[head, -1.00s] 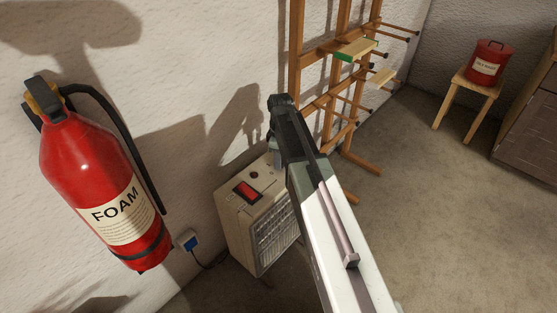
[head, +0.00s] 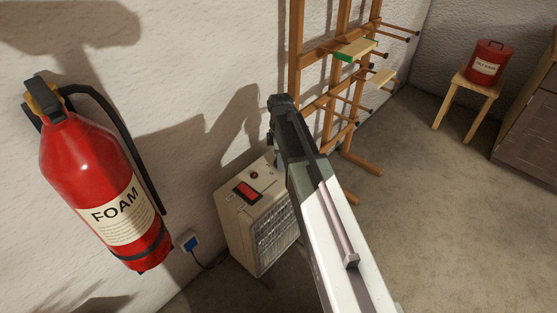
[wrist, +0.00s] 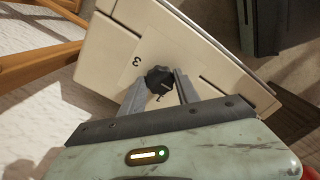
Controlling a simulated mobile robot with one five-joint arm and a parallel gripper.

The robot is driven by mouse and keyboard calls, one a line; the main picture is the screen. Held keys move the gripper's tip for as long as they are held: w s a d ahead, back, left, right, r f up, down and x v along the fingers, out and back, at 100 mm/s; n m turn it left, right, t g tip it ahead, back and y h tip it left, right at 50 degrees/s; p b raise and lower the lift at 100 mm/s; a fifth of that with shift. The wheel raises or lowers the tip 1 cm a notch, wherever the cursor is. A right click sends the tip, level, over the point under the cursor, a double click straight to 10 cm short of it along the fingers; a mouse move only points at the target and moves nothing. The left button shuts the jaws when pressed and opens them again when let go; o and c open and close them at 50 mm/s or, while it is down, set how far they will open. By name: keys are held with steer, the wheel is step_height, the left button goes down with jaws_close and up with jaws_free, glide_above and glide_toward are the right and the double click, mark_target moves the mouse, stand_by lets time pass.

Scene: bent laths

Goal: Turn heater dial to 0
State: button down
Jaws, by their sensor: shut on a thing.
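The heater (head: 240,222) is a cream box with a front grille, standing on the floor against the wall. Its top has a red switch (head: 247,192) and a small round lamp. In the wrist view, the black dial (wrist: 158,78) sits on the heater's top panel (wrist: 120,40), with a printed "3" beside it. My gripper (wrist: 162,92) is shut on the dial, one finger on each side. The dial's pointer and the other numbers cannot be made out. In the head view, my arm hides the dial and the gripper's fingertips.
A red foam extinguisher (head: 105,195) hangs on the wall at left. A wall socket (head: 187,240) with a blue plug is near the heater. A wooden rack (head: 297,60) with pegs stands behind my arm. The floor at right is clear.

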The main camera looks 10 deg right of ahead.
steer(key=shift+s+a, duration=0.15)
steer(key=shift+a, duration=0.1)
steer(key=c, duration=0.9)
jaws_free()
steer(key=shift+d, duration=0.1)
steer(key=shift+r+p, duration=0.25)
steer(key=shift+p, duration=0.05)
step_height(320, 180, up, 8)
steer(key=p, duration=0.7)
steer(key=shift+f, duration=0.3)
